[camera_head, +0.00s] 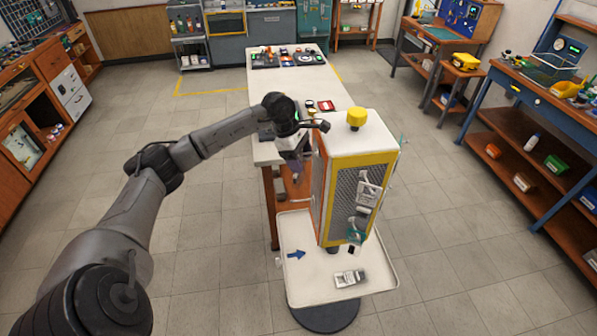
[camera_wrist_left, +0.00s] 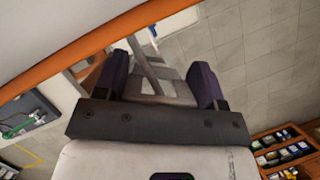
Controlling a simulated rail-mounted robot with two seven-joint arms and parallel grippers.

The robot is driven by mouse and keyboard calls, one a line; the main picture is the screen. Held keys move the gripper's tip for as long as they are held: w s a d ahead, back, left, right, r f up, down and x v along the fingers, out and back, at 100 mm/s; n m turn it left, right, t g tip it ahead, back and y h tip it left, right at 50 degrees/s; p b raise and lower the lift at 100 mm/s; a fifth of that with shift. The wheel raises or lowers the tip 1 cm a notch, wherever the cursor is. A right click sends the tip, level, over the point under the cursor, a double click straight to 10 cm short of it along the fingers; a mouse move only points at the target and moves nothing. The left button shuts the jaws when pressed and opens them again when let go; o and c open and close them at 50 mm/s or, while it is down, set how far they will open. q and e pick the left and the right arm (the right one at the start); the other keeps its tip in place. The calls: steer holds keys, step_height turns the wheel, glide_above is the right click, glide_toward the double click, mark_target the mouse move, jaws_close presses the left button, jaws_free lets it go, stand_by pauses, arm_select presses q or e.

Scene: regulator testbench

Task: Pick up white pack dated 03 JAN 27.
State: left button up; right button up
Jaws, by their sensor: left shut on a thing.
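My left gripper (camera_head: 297,163) hangs at the near right edge of the long white table, beside the yellow-framed machine. In the left wrist view its two dark purple fingers (camera_wrist_left: 163,86) stand apart with a pale grey-white thing (camera_wrist_left: 170,88) between them, and the gripper is shut on it. I cannot read any date on it, so I cannot tell whether it is the white pack dated 03 JAN 27. In the head view the held thing is too small and covered to make out. My right gripper is not in view.
The yellow-framed machine (camera_head: 352,150) with a yellow knob on top stands close right of my left gripper. Below it a white tray (camera_head: 315,290) carries a blue arrow (camera_head: 297,254) and a grey-white device (camera_head: 350,278). Small items lie on the white table (camera_head: 290,90). Floor at left is clear.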

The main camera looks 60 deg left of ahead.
arm_select(q)
steer(key=c, duration=0.5)
steer(key=shift+r, duration=0.15)
